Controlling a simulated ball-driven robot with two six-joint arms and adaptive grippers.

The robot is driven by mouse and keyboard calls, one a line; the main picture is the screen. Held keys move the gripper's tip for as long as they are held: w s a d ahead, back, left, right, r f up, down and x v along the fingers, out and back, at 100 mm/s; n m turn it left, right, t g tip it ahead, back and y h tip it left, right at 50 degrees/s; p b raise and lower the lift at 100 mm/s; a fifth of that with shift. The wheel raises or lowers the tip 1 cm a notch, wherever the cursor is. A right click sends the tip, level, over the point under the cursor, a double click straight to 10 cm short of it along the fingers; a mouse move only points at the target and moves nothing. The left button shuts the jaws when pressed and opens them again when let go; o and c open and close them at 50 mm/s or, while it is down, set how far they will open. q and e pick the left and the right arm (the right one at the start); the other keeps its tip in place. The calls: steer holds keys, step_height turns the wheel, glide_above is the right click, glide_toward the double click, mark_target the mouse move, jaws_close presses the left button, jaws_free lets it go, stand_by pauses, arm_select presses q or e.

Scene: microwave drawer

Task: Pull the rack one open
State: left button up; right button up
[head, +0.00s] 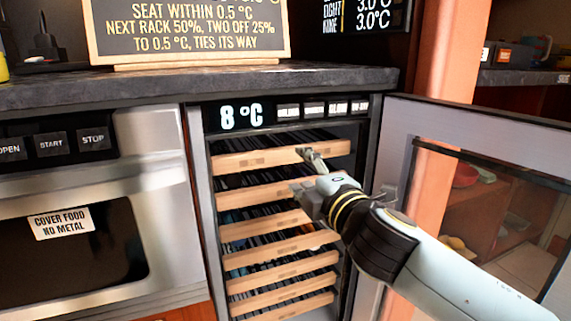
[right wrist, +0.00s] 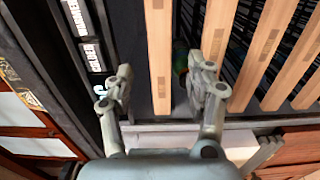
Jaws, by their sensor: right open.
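The open cooler holds a stack of racks with pale wooden fronts. The top rack (head: 262,158) sits just under the display, level with the others and not drawn out. The second rack (head: 255,194) lies below it. My right gripper (head: 306,172) is open at the right part of the top rack's front. In the right wrist view my right gripper (right wrist: 160,70) has one finger on each side of the top rack's wooden front (right wrist: 158,40). I cannot tell whether the fingers touch it. My left gripper is not in view.
The cooler's glass door (head: 520,190) stands open at the right, behind my right forearm. A microwave (head: 90,215) is at the left. The dark counter (head: 200,85) runs above, with a sign board (head: 190,30) on it.

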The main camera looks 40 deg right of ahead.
mark_target(288, 157)
steer(key=x, duration=0.9)
steer(key=shift+w+b, duration=0.1)
steer(key=shift+b, duration=0.2)
jaws_close()
